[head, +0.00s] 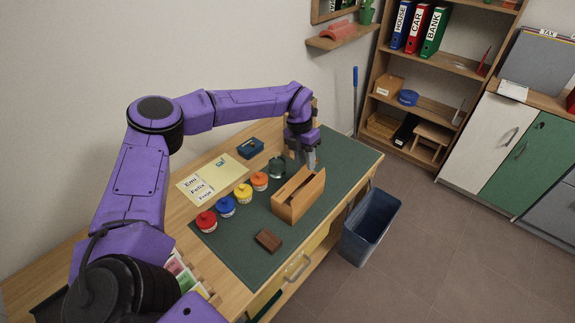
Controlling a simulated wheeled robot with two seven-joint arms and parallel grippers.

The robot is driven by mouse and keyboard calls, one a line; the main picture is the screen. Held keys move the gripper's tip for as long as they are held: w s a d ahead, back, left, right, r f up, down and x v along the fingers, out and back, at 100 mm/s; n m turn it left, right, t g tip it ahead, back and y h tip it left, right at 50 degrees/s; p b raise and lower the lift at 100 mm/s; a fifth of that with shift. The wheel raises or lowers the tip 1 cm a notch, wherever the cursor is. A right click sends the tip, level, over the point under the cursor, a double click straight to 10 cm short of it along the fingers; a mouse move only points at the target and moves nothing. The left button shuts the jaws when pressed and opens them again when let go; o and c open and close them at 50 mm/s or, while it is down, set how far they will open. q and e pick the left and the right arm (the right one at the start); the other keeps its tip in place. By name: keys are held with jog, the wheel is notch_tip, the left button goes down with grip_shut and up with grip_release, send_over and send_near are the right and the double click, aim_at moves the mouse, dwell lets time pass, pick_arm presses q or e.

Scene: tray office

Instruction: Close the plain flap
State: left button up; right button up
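An orange-brown wooden box (299,203) stands on the dark green desk mat. Its top shows a dark opening, and a plain wooden panel along it looks like a raised flap (293,184); its exact angle is hard to tell. My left gripper (309,160) points down just behind the box's far end, over the mat. I cannot tell whether it touches the box, and its fingers are too small to judge their gap. My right gripper is not in view.
Several lidded jars, the red one (205,222) nearest, line the mat (237,257)'s left side. A dark green cup (277,167) stands close to my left gripper. A brown block (268,240) lies in front of the box. A blue bin (370,227) stands on the floor at right.

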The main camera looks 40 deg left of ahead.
aim_at(309, 184)
pick_arm(q)
jog(key=p+x, duration=0.3)
jog(key=x, duration=0.6)
jog(key=shift+s+f, duration=0.1)
jog(key=shift+f, duration=0.4)
jog(key=shift+c, duration=0.3)
grip_shut()
